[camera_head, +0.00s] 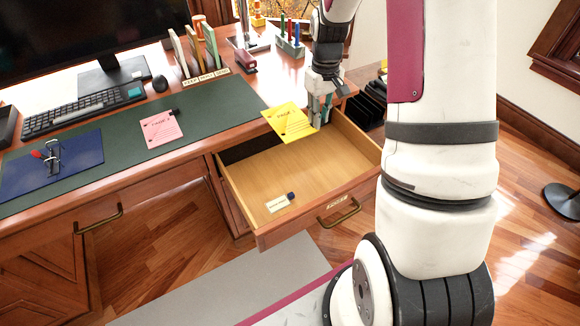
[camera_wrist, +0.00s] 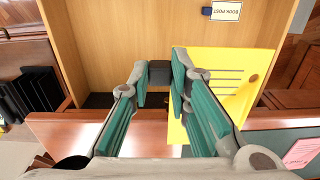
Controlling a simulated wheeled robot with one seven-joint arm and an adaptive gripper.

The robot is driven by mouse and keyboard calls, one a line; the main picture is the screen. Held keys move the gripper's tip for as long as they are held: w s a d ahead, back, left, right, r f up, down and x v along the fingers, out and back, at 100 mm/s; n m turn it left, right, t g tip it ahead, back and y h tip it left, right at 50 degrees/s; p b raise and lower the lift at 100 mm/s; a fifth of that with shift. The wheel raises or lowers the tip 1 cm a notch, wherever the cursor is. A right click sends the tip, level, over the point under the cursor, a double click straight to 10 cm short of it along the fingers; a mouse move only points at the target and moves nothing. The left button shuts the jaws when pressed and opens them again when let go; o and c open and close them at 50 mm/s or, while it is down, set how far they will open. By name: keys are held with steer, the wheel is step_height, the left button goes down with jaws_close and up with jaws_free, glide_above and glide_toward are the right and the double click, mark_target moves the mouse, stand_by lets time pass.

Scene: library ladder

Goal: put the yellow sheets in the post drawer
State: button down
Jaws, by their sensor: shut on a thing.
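The yellow sheets (camera_head: 287,121) have printed lines and hang over the back left part of the open drawer (camera_head: 330,166), above its floor. They also show in the wrist view (camera_wrist: 222,95), right of the fingers. My gripper (camera_head: 319,113) is shut on a small black block, seemingly a clip, at the edge of the yellow sheets. This block (camera_wrist: 159,73) lies between the fingertips in the wrist view. The drawer is pulled out and has a small label and a brass handle on its front. A white tag reading "BOOK POST" (camera_wrist: 226,11) lies on the drawer floor.
A pink sheet (camera_head: 161,128) with a black clip lies on the green desk mat (camera_head: 105,137). A blue folder (camera_head: 65,161), keyboard (camera_head: 85,108), upright files (camera_head: 195,50) and a stapler (camera_head: 246,62) are on the desk. The drawer floor is mostly clear.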

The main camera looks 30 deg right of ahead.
steer(key=s+d+f+b, duration=0.1)
steer(key=d+f+b, duration=0.4)
steer(key=d, duration=0.2)
steer(key=b, duration=0.6)
glide_above(343, 171)
step_height(343, 171, down, 8)
step_height(343, 171, down, 10)
steer(key=b, duration=0.3)
steer(key=shift+f, duration=0.1)
steer(key=c, duration=1.8)
jaws_free()
steer(key=o, duration=0.3)
